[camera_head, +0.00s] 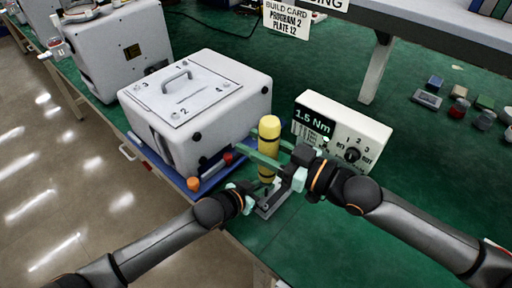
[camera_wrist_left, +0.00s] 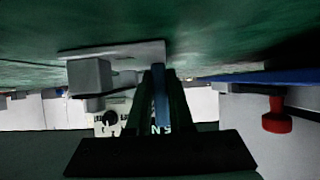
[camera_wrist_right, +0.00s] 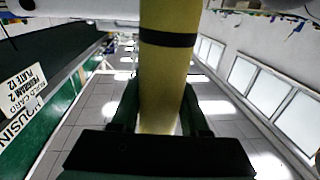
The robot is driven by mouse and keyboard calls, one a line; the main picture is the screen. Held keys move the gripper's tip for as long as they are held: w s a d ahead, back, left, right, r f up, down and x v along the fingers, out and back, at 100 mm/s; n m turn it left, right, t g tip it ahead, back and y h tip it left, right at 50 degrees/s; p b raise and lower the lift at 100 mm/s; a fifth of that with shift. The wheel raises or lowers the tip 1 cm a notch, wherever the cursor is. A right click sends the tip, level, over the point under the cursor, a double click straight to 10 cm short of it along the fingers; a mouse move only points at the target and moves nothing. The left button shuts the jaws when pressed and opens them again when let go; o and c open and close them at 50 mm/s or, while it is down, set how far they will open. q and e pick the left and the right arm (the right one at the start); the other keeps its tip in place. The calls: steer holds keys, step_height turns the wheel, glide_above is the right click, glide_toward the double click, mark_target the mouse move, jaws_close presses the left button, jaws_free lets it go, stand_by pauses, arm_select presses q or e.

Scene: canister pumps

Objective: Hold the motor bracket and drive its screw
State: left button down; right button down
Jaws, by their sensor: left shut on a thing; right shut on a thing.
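The yellow screwdriver (camera_head: 269,131) with black bands stands nearly upright above the motor bracket. My right gripper (camera_head: 267,158) is shut on it from the right; the screwdriver (camera_wrist_right: 165,70) also fills the middle of the right wrist view. The grey motor bracket (camera_head: 272,207) lies low on the green table under the screwdriver. My left gripper (camera_head: 254,190) is at its left side. In the left wrist view its fingers (camera_wrist_left: 160,95) are shut on a thin blue-grey part by the bracket (camera_wrist_left: 90,75). The screw and the driver's tip are hidden, so contact between them cannot be told.
A white pump housing (camera_head: 190,105) with a handle stands on a blue tray (camera_head: 205,188) just left of the grippers. A white control box (camera_head: 340,135) reading 1.5 Nm stands close behind on the right. Small parts lie at the far right. The green table's right front is clear.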

arm_select(q)
steer(key=c, duration=0.7)
jaws_free()
